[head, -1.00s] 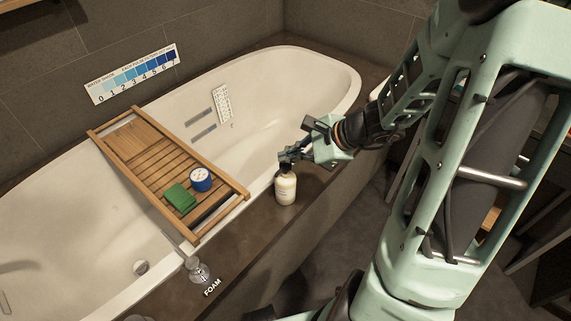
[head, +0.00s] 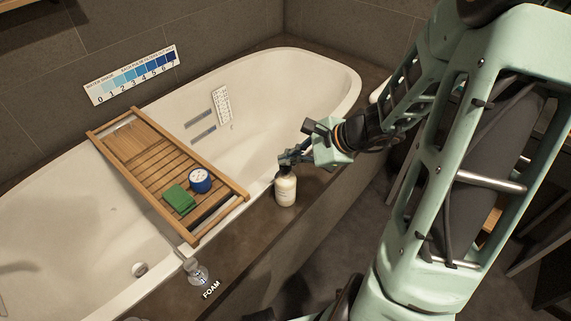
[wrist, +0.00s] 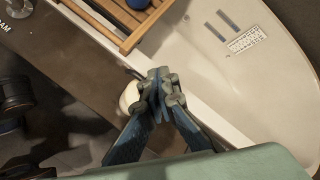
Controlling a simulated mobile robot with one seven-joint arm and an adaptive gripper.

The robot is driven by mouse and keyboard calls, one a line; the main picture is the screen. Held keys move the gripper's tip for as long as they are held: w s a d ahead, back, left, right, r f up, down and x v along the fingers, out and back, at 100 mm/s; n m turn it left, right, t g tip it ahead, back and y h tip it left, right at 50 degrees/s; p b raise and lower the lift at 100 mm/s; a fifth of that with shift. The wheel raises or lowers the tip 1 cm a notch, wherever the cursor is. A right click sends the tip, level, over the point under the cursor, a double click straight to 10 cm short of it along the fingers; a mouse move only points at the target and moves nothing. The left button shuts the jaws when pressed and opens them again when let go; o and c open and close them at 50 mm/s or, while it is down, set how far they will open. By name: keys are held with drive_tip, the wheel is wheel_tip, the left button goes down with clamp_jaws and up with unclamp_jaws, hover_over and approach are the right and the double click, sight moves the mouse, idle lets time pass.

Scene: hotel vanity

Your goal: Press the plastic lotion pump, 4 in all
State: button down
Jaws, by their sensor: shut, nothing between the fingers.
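The plastic lotion pump is a cream bottle (head: 286,188) with a dark top, standing upright on the dark tub ledge. My gripper (head: 287,160) is shut and empty, with its fingertips right over the bottle's top in the head view. The fingers hide most of the pump head, so I cannot tell whether they touch it or how far down it is. In the wrist view the closed fingertips (wrist: 160,78) lie over the bottle, and part of its pale body (wrist: 128,96) shows to their left.
A wooden bath tray (head: 145,155) spans the white tub (head: 300,75), carrying a green block (head: 179,199) and a blue round tin (head: 200,180). A tap handle (head: 196,272) stands near the FOAM label. A numbered blue scale (head: 133,76) is on the wall.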

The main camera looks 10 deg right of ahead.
drive_tip(key=shift+f+b, duration=0.5)
drive_tip(key=shift+f, duration=0.05)
drive_tip(key=shift+r, duration=0.1)
idle(0.5)
drive_tip(key=shift+r+p, duration=0.9)
drive_tip(key=shift+r, duration=0.2)
wheel_tip(320, 180, up, 5)
drive_tip(key=p, duration=0.4)
drive_tip(key=shift+r, duration=0.1)
idle(0.3)
